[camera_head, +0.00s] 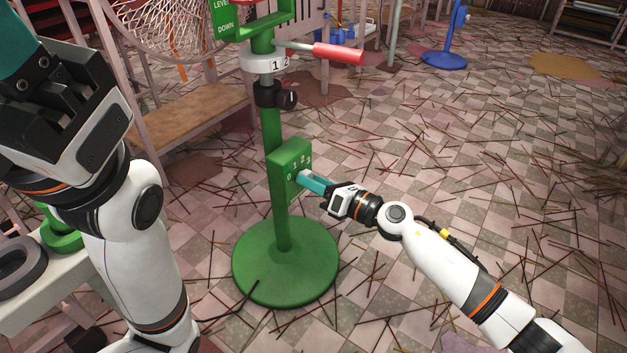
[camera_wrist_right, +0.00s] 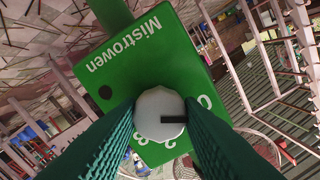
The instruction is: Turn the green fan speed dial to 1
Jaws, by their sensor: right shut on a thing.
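The green fan stand (camera_head: 278,215) stands upright on a round base in the head view. A green control box (camera_head: 288,160) on its pole carries the numbers 0, 1, 2 and 3. In the wrist view the dial (camera_wrist_right: 160,112) is a white round knob on the green box face (camera_wrist_right: 150,65). Its black pointer faces right, a little below the 0; the 1 is hidden. My right gripper (camera_head: 303,180) is shut on the dial, one teal finger on each side. My left gripper (camera_head: 18,50) is raised at the upper left, its fingertips cut off, so its opening does not show.
A red-handled lever (camera_head: 338,53) and a white numbered collar (camera_head: 263,63) sit higher on the pole. A wooden bench (camera_head: 190,118) is behind left, a white table (camera_head: 45,290) at lower left. Thin sticks litter the tiled floor. A blue stand (camera_head: 444,60) is far back.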

